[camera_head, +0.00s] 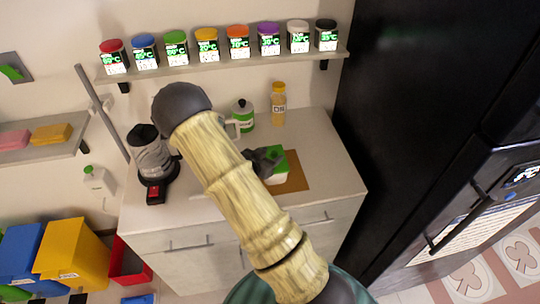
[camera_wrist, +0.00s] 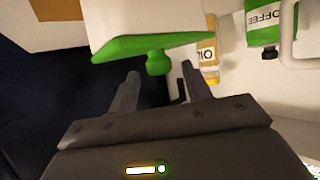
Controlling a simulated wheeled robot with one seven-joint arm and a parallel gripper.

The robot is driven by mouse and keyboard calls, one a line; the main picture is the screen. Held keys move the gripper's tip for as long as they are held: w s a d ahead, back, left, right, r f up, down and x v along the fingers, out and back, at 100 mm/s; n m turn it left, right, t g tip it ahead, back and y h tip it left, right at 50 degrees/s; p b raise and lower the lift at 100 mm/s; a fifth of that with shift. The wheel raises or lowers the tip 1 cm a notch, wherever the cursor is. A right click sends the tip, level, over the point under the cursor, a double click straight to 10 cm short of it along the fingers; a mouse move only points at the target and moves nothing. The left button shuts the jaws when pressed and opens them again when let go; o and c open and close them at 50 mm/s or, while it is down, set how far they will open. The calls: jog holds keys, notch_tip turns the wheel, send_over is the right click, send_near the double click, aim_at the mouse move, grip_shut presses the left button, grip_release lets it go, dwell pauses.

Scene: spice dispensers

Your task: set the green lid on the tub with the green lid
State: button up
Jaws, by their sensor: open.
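The white tub (camera_head: 278,179) stands on a brown board on the counter. It also shows in the wrist view (camera_wrist: 140,18), upside down. The green lid (camera_wrist: 125,47) with a round knob (camera_wrist: 158,63) lies across the tub's mouth; whether it sits flush I cannot tell. In the head view the lid (camera_head: 283,165) is partly hidden by my gripper (camera_head: 266,159). In the wrist view my gripper (camera_wrist: 161,72) is open, with the knob at the gap between its fingertips. No finger visibly touches the knob.
The brown board (camera_head: 295,183) lies at the counter's front right. A green coffee canister (camera_head: 243,117) and an oil bottle (camera_head: 278,105) stand behind; a kettle (camera_head: 150,155) is at left. A shelf (camera_head: 220,67) holds several spice jars. A black fridge (camera_head: 410,130) rises at right.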

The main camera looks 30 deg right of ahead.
jog(key=shift+a+r+p, duration=0.1)
jog(key=shift+r+p, duration=0.5)
jog(key=shift+r, duration=0.15)
jog(key=b+v, duration=0.2)
jog(key=v, duration=0.9)
jog(key=shift+s+a, duration=0.3)
jog(key=shift+w, duration=0.15)
jog(key=s+a+r+n+y, duration=0.2)
jog(key=a+r+n+y, duration=0.1)
jog(key=a+n+y, duration=0.65)
jog(key=s+d+r+n+g+y, duration=0.1)
jog(key=s+d+r+g, duration=0.1)
jog(key=s, duration=0.3)
jog(key=s+d+r+n+g+y, duration=0.1)
jog(key=s+d+r+g, duration=0.1)
jog(key=s, duration=0.4)
jog(key=shift+s+n, duration=0.3)
jog(key=shift+n, duration=0.05)
